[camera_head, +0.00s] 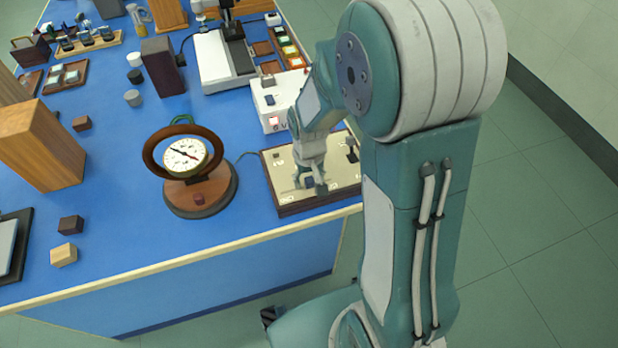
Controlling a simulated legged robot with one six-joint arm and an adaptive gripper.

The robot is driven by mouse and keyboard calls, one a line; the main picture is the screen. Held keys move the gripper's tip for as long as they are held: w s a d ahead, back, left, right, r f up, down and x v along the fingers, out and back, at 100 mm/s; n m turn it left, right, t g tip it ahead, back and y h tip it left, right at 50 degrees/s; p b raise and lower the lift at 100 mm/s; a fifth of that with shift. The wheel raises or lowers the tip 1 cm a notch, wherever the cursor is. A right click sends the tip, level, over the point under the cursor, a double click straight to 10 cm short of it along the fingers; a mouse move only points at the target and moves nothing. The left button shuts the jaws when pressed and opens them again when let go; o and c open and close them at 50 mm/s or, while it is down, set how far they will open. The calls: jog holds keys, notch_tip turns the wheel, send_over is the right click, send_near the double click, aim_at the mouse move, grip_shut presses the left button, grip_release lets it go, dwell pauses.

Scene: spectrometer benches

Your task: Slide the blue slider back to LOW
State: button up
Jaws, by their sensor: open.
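A cream control panel (283,178) in a dark wooden frame lies flat at the right front of the blue bench. Small pale labels sit on it, too small to read. My gripper (310,186) points down over the left-middle part of the panel, its fingers apart and close to the surface. A small dark bluish piece shows between the fingers; it may be the blue slider, but the gripper mostly hides it. I cannot tell whether the fingers touch it. A dark upright knob (352,153) stands at the panel's right side.
A round dial gauge (184,157) on a wooden base stands left of the panel. A white box with a red switch (276,111) stands behind it. Wooden blocks (41,143) stand at the left. The blue bench (120,225) is clear at the front middle.

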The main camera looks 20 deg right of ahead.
aim_at(281, 193)
jog(key=shift+f, duration=0.2)
grip_shut()
jog(key=a, duration=0.6)
jog(key=shift+a, duration=0.3)
jog(key=shift+d, duration=0.2)
jog(key=shift+c, duration=1.8)
grip_release()
jog(key=shift+a, duration=0.1)
jog(key=o, duration=0.4)
jog(key=shift+a, duration=0.15)
jog(key=shift+c, duration=0.2)
jog(key=shift+a, duration=0.2)
